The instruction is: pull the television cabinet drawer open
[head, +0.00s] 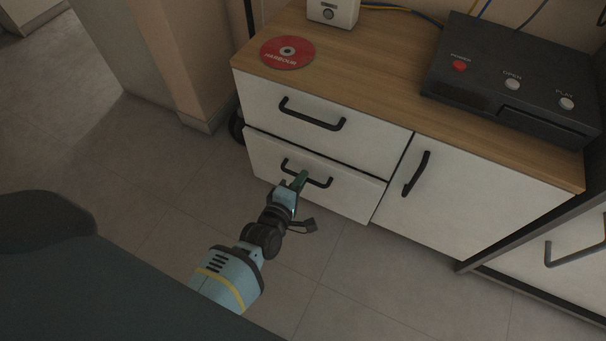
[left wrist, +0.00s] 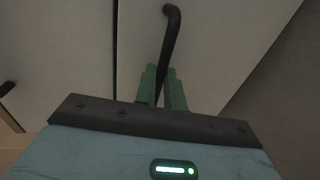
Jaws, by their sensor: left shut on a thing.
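The television cabinet (head: 395,105) has a wooden top and white fronts. Its left side has an upper drawer (head: 255,100) and a lower drawer (head: 262,150), each with a black bar handle. The lower drawer's front looks close to the upper one's plane; I cannot tell whether it stands out slightly. My left gripper (head: 300,180) is shut on the lower drawer's handle (head: 325,184), near its middle. In the left wrist view, the green fingers (left wrist: 163,85) sit on both sides of the black handle (left wrist: 171,35). My right gripper is not in view.
A cabinet door (head: 455,195) with a black handle is right of the drawers. On top lie a red disc (head: 287,53), a black player (head: 520,80) and a white box (head: 333,12). A wall corner (head: 190,60) stands left. The tiled floor (head: 340,275) before the drawers is clear.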

